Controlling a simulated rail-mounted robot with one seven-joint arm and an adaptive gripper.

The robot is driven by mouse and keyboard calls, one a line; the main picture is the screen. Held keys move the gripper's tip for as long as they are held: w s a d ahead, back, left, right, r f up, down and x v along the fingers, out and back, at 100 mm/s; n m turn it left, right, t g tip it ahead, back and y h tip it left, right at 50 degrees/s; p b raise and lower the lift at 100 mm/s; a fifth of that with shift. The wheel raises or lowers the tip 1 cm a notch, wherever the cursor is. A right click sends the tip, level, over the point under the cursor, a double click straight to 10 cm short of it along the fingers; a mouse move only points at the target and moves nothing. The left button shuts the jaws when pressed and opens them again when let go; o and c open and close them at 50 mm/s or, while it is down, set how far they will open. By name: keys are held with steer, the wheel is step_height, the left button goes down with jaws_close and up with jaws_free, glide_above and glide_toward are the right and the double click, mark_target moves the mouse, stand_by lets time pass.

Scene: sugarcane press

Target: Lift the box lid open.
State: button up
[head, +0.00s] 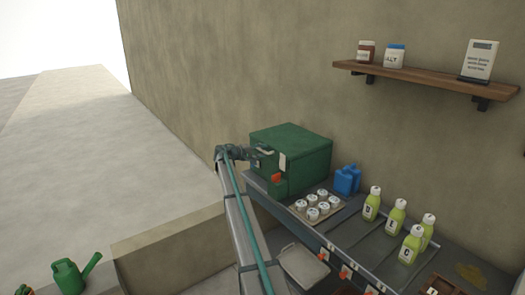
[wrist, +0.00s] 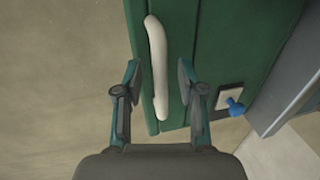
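The green box (head: 303,146) stands at the far left end of the counter against the wall. Its lid (head: 290,135) looks shut. A pale handle (wrist: 156,60) is on the box's green face in the wrist view. My gripper (head: 257,153) is at the box's left side in the head view. In the wrist view my gripper (wrist: 159,75) is open, with one finger on each side of the handle. Gaps show between the fingers and the handle. The depth between fingertips and handle is hard to tell.
A blue knob (wrist: 236,107) on a pale plate is beside the handle. A tray of white-topped jars (head: 318,204), a blue container (head: 347,180) and several green bottles (head: 396,217) stand right of the box. A wall shelf (head: 425,78) is above.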

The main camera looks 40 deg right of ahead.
steer(key=shift+d+f, duration=0.1)
steer(key=shift+d, duration=0.3)
jaws_close()
